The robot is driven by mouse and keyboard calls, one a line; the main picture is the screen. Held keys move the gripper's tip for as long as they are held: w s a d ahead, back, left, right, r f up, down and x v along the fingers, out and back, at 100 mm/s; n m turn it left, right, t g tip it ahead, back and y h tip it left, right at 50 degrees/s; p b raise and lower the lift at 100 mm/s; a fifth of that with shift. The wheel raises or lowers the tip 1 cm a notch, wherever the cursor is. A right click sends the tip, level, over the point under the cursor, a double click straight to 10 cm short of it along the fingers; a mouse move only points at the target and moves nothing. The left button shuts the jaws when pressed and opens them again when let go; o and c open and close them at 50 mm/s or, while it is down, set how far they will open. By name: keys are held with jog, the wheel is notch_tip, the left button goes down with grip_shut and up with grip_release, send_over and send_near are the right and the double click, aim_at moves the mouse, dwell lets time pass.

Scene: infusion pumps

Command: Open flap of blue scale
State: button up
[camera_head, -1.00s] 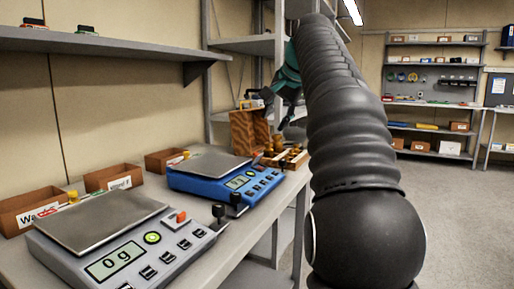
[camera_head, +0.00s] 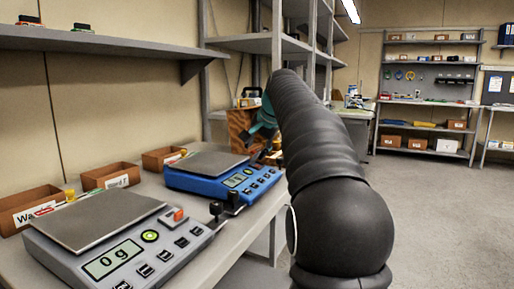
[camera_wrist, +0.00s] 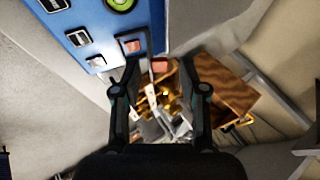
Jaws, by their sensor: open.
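The blue scale (camera_head: 212,186) stands on the bench with a grey weighing plate (camera_head: 206,164) on top and a display and buttons on its front. In the wrist view, the blue scale (camera_wrist: 88,28) fills the upper left, showing dark buttons, a green round button and an orange-red one. My gripper (camera_head: 258,134) is beyond the scale's far right end in the head view. In the wrist view my gripper (camera_wrist: 164,72) is open, its fingers apart near the scale's end, with nothing clearly held. I cannot make out the flap for certain.
A grey scale (camera_head: 120,240) reading 0 g stands nearer on the bench. Open brown boxes (camera_head: 30,210) line the wall. A wooden block (camera_wrist: 225,95) and brass-coloured items (camera_wrist: 165,100) lie below the gripper. A shelf (camera_head: 100,40) overhangs the bench; the floor at right is clear.

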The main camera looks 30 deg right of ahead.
grip_shut()
jog(key=shift+w, duration=0.1)
jog(key=shift+w+a+r+g+h, duration=0.1)
jog(key=shift+w+a+g+h, duration=0.25)
jog(key=shift+g, duration=0.35)
jog(key=shift+w+a+r+n+g+h, duration=0.15)
jog(key=shift+w+n+g+h, duration=0.1)
jog(key=shift+g+h, duration=0.3)
jog(key=shift+w+a+n+g+h, duration=0.15)
jog(key=shift+w+n+g+h, duration=0.2)
jog(key=shift+g, duration=0.3)
jog(key=shift+s, duration=0.15)
